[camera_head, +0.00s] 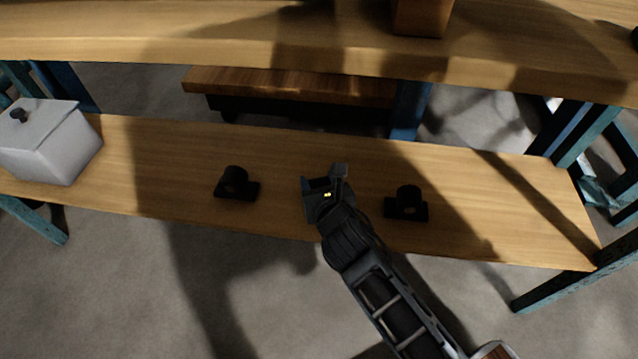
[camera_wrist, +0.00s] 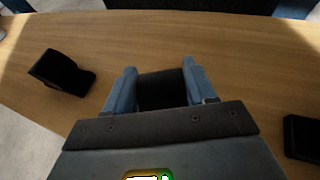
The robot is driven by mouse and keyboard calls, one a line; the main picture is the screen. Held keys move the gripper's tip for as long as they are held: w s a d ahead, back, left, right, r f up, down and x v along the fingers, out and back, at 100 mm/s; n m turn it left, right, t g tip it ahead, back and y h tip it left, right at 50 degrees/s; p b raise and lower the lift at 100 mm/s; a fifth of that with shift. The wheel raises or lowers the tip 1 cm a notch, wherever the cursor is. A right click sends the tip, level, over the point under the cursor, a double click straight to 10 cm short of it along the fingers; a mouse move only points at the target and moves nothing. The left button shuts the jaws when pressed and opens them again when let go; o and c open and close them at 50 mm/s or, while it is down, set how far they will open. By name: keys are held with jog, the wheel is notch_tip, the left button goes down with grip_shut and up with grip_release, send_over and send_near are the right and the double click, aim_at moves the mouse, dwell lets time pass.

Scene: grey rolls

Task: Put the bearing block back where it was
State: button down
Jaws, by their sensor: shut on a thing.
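My gripper (camera_head: 325,184) is over the lower wooden shelf, between two black bearing blocks. In the wrist view its blue-grey fingers are shut on a black bearing block (camera_wrist: 162,90), and only part of that block shows. In the head view the gripper largely hides it, and I cannot tell whether it touches the shelf. One free bearing block (camera_head: 236,185) stands on the shelf to the left, and it also shows in the wrist view (camera_wrist: 62,73). Another free bearing block (camera_head: 407,204) stands to the right, partly cut off in the wrist view (camera_wrist: 303,138).
The lower shelf (camera_head: 500,200) has bare wood around the blocks. A white lidded box (camera_head: 50,145) stands at its left end. A higher wooden top (camera_head: 250,40) runs behind, with a brown box (camera_head: 422,15) on it. Blue-green legs (camera_head: 590,135) stand at the right.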

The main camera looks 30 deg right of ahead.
jog(key=shift+c, duration=1.8)
grip_release()
jog(key=shift+f, duration=0.1)
jog(key=shift+r, duration=0.2)
jog(key=p+v, duration=0.5)
jog(key=v, duration=0.7)
